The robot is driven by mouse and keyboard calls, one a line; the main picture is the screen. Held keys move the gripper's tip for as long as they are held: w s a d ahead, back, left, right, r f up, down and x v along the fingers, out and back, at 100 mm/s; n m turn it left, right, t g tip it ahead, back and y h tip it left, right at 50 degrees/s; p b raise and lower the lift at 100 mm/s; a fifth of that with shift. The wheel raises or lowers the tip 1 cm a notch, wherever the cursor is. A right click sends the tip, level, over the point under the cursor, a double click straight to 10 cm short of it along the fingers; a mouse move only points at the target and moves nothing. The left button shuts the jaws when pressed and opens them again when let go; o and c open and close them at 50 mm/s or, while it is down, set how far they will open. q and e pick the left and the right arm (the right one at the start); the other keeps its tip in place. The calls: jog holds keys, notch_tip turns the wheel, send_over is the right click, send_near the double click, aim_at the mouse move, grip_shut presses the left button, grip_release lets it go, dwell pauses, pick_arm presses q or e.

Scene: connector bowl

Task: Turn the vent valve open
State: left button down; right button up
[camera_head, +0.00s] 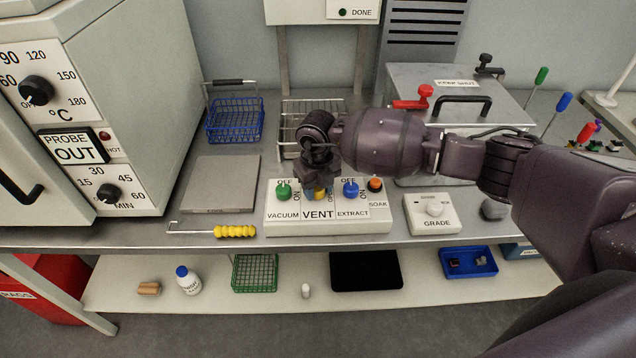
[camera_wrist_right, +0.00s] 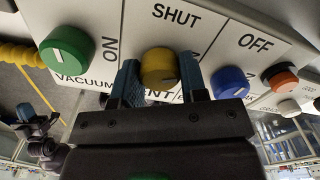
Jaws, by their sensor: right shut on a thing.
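The vent valve is a yellow knob (camera_head: 320,194) on the white control panel (camera_head: 278,222), above the VENT label and between the green vacuum knob (camera_head: 283,191) and the blue extract knob (camera_head: 351,189). My right gripper (camera_head: 319,186) reaches down onto it and hides much of it. In the right wrist view the yellow knob (camera_wrist_right: 158,68) sits between the two blue fingers of my right gripper (camera_wrist_right: 160,82), which is shut on it. The word SHUT is printed beside the knob. A small dark gripper, apparently my left (camera_wrist_right: 30,116), shows far off; its jaws are unclear.
An orange soak button (camera_head: 375,184) is at the panel's right end. A grade dial box (camera_head: 432,212) stands to the right. A yellow-handled hook (camera_head: 234,231) lies left of the panel, and a wire rack (camera_head: 290,112) stands behind it.

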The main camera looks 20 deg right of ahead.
jog(key=m+p, duration=0.2)
jog(key=m, duration=0.2)
jog(key=shift+r, duration=0.1)
pick_arm(q)
jog(key=r, duration=0.3)
jog(key=shift+w+r, duration=0.2)
jog(key=shift+w, duration=0.15)
pick_arm(e)
jog(key=shift+m, duration=0.6)
pick_arm(q)
jog(key=shift+s, duration=0.25)
jog(key=shift+f, duration=0.1)
pick_arm(e)
jog(key=o, duration=0.8)
pick_arm(q)
jog(key=shift+w, duration=0.2)
pick_arm(e)
jog(key=shift+o, duration=0.6)
